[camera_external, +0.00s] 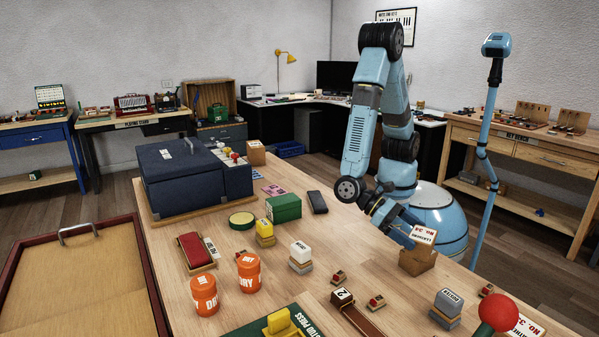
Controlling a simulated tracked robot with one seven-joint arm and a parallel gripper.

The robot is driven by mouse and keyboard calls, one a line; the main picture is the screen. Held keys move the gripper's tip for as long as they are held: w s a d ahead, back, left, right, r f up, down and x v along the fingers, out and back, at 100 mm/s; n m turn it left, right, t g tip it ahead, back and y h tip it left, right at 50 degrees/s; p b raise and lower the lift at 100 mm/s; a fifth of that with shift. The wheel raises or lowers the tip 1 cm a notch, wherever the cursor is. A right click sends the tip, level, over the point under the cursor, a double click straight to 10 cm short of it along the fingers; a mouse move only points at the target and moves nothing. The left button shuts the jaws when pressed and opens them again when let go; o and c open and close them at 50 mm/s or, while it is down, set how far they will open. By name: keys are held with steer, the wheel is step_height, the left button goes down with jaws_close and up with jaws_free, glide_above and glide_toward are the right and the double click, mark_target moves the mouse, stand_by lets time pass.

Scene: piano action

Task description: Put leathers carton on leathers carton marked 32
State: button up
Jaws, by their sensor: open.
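A small brown leathers carton (418,263) stands at the right side of the wooden table, with a white label in red and black print on top. The label starts "LEATHERS No. 3"; its last digit is too small to be sure of. My gripper (403,238) is open, low at the carton's upper left side. I cannot tell whether its fingers touch or straddle the carton. Another white label with red "No. 3" print (527,327) shows at the bottom right edge, partly behind a red ball and cut by the frame. The number 32 is not readable.
The red ball (497,312) and a grey stamp block (446,306) stand near the bottom right. Orange tins (204,296), a white-topped block (300,254) and a green box (284,208) stand left. A blue case (180,175) fills the far left. Bare wood lies between several small items.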

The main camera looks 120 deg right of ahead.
steer(key=v, duration=1.2)
steer(key=s+d+r+n+t+h, duration=0.5)
steer(key=s+d+r, duration=0.4)
steer(key=d+r, duration=0.2)
steer(key=s+d+r+n+t+h, duration=0.5)
steer(key=s+d+r+n+h, duration=0.2)
steer(key=d+r, duration=0.4)
steer(key=s+d+n, duration=0.1)
steer(key=d, duration=0.2)
steer(key=shift+s+d+n+t, duration=0.3)
steer(key=shift+s+d, duration=0.05)
steer(key=shift+s, duration=0.05)
